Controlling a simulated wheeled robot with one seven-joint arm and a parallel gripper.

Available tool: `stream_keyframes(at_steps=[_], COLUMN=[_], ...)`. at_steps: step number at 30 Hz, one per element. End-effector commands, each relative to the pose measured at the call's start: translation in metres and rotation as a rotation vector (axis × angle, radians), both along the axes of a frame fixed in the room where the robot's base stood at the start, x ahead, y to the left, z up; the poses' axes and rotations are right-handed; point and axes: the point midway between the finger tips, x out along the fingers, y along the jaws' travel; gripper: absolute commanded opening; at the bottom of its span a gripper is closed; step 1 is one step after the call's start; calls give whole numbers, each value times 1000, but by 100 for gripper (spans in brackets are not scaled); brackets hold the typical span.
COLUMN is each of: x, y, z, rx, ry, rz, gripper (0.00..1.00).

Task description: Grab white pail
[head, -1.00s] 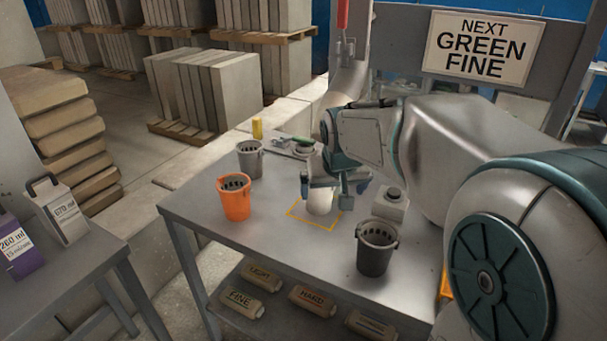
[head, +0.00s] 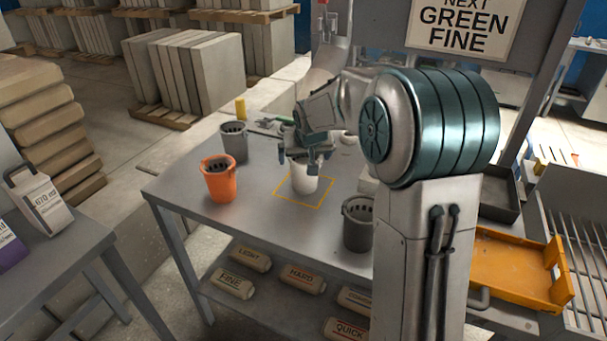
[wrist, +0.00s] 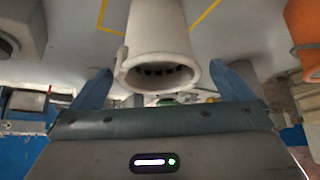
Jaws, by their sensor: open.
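The white pail (head: 304,181) stands upright on the grey table inside a yellow outlined square (head: 318,205). My gripper (head: 300,160) is just above and behind its rim in the head view and partly hides it. In the wrist view the white pail (wrist: 157,45) shows between the two blue fingers of my gripper (wrist: 160,88), with its open mouth toward the palm. The fingers are open on either side of the pail, with a gap showing at each side. I cannot tell how deep the pail sits between them.
An orange pail (head: 220,182) and a grey pail (head: 234,143) stand to the left. A dark grey pail (head: 357,225) stands to the right, close to my arm. A yellow bottle (head: 240,109) and tools lie at the back. Labelled bags (head: 302,278) lie on the lower shelf.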

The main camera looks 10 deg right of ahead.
Motion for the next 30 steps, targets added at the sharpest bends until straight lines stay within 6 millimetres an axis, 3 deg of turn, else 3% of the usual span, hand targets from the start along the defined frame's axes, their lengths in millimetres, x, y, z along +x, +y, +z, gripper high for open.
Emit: stream_keyframes(at_steps=[12,21,23,28,30], x=[27,30,30,29,30], y=[-2,-2,-2,-2,-2], z=[-38,-42,-42,-42,-41], rx=[1,1,1,1,0], ry=[2,1,1,1,-2], rz=[-1,-1,-1,-1,-1], gripper=[100,100,86,38,38])
